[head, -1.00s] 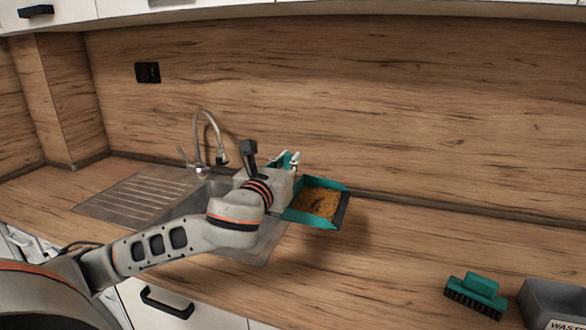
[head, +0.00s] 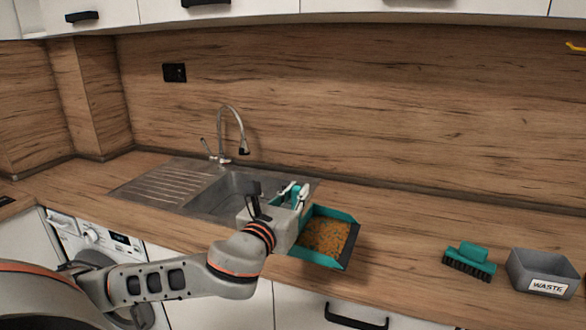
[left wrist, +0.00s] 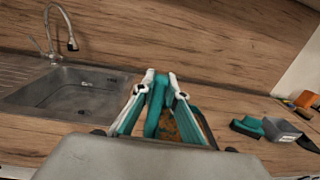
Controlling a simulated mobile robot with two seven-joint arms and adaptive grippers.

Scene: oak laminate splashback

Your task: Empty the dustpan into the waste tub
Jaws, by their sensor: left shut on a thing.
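The teal dustpan (head: 325,242) holds a layer of brown-orange crumbs (head: 328,236) and has a dark front lip. My left gripper (head: 298,194) is shut on its handle and holds it above the counter's front part, right of the sink. The left wrist view shows the fingers (left wrist: 160,95) on both sides of the teal handle, with some crumbs beyond. The grey waste tub (head: 543,272), labelled WASTE, stands on the counter at the far right, well apart from the dustpan. Its inside shows no clear contents. My right gripper is out of view.
A teal brush (head: 469,261) with dark bristles lies on the counter just left of the tub. The steel sink (head: 235,192) and tap (head: 232,130) are at left. The counter between dustpan and brush is clear. Upper cabinets hang above.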

